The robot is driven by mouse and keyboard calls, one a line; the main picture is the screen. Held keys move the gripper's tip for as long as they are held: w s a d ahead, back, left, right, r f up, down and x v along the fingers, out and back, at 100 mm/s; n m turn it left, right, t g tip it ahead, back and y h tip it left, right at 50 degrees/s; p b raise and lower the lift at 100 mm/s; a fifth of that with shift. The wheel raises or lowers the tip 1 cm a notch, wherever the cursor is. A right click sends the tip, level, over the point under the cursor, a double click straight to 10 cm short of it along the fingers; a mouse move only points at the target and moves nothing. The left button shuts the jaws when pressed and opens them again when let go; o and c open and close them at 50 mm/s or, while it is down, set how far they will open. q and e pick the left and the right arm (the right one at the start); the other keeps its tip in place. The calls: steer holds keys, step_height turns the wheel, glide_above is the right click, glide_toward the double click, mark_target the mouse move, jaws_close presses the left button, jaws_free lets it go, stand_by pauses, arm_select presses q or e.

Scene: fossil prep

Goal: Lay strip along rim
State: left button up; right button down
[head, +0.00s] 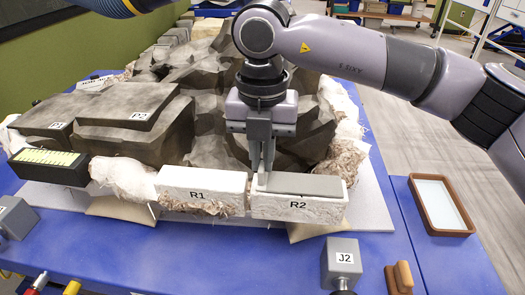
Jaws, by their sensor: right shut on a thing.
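A flat grey strip (312,185) lies along the top of the white block labelled R2 (299,207), at the front rim of the large dark fossil rock (215,110). My right gripper (263,182) points down and is shut on the strip near its left end. The fingers hide part of that end, and I cannot tell whether the strip rests fully on the block. The white block labelled R1 (199,191) stands just left of R2, with a bare top. My left gripper is not in view.
A grey block labelled J2 (341,262) and a brown-handled tool (399,278) stand on the blue table (200,265) in front. A brown-rimmed tray (472,228) is at the right. A dark box (48,167) sits at the left. Crumpled wrapping (123,177) borders the rock.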

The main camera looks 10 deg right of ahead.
steer(key=shift+f+b, duration=0.1)
steer(key=shift+b, duration=0.2)
stand_by(0.4)
steer(key=c, duration=1.1)
jaws_free()
steer(key=shift+c, duration=0.2)
step_height(320, 180, up, 7)
steer(key=shift+r, duration=0.1)
